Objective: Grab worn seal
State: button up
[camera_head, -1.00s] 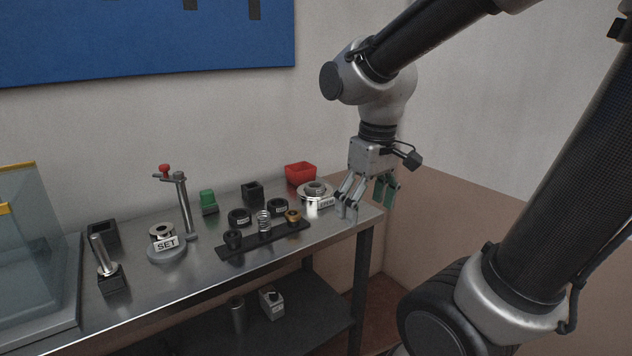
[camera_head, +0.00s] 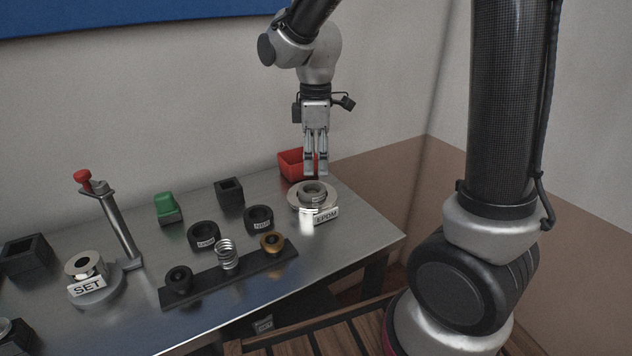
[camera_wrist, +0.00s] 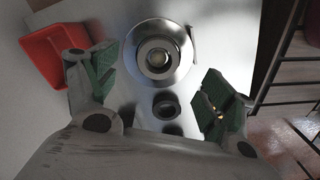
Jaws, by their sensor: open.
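A dark grey ring (camera_head: 313,190) sits in a round polished metal holder (camera_head: 296,203) on the bench, behind a label reading EPDM (camera_head: 327,216). It may be the worn seal; I cannot read any wear on it. In the wrist view the ring (camera_wrist: 158,58) shows inside the shiny flange (camera_wrist: 134,50), ahead of the fingers. My gripper (camera_head: 316,172) points down just above and behind the holder, apart from it. In the wrist view my gripper (camera_wrist: 155,88) has its green-padded fingers spread wide, with nothing held between them.
A red bin (camera_head: 290,165) stands close behind my gripper. Two labelled black rings (camera_head: 202,236) (camera_head: 259,219) lie left of the holder. A dark rack (camera_head: 205,284) holds a spring and small parts. A SET stand (camera_head: 96,292) is at left. The bench's right end is clear.

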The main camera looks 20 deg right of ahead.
aim_at(315, 185)
jog(key=shift+n, duration=0.9)
notch_tip(315, 185, down, 8)
jog(key=shift+a+r, duration=0.15)
jog(key=c, duration=1.1)
